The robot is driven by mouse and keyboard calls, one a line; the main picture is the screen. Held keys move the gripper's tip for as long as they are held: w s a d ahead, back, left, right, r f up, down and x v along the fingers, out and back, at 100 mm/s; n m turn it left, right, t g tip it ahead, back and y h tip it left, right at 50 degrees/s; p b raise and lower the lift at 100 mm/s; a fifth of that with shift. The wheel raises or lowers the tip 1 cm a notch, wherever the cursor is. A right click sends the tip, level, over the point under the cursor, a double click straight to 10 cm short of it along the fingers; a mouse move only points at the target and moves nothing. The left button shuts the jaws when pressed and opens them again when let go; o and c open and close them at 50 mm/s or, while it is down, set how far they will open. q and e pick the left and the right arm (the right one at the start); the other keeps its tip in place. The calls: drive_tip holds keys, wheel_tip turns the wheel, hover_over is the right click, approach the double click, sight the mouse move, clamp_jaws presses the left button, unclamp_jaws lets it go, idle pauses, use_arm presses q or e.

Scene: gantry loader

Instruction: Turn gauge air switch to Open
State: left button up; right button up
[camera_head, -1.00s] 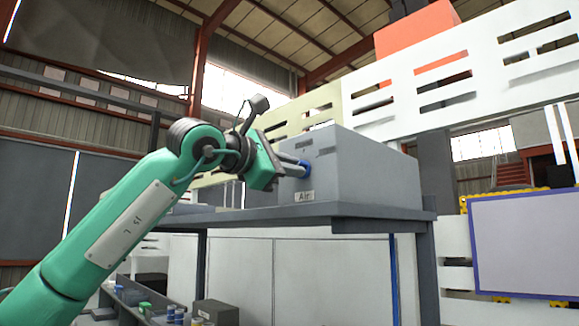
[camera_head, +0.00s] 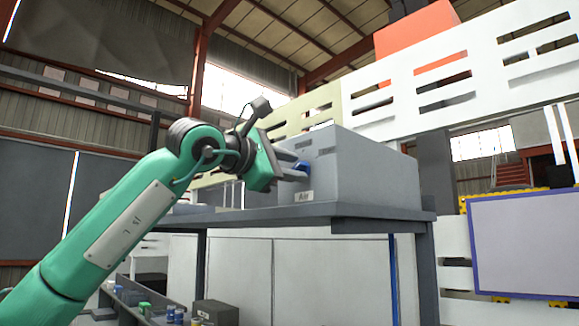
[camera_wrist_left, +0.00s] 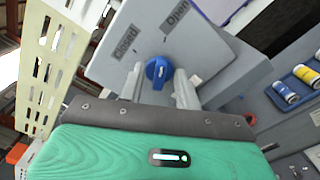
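The gauge air switch is a blue round knob (camera_head: 302,168) on the front of a grey box (camera_head: 365,168), above a label reading "Air" (camera_head: 304,196). In the left wrist view the knob (camera_wrist_left: 158,70) sits below the printed words "Closed" (camera_wrist_left: 125,44) and "Open" (camera_wrist_left: 178,13). A small pale mark shows on the knob; I cannot tell which word it points to. My left gripper (camera_head: 298,170) is at the knob, its fingers apart on either side. The left wrist view shows gaps between the knob and both fingers (camera_wrist_left: 159,76). My right gripper is out of view.
The box stands on a grey shelf (camera_head: 270,216). A white slotted frame (camera_head: 480,70) rises behind it. Small bottles and a dark box (camera_head: 215,312) are below. In the left wrist view a blue tray (camera_wrist_left: 300,92) holds yellow and white bottles.

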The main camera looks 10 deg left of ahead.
use_arm(q)
drive_tip(key=shift+s+a+f, duration=0.1)
drive_tip(key=shift+s, duration=0.05)
drive_tip(key=b+v, duration=0.6)
drive_tip(key=v, duration=0.7)
drive_tip(key=shift+s, duration=0.2)
drive_tip(key=shift+a, duration=0.1)
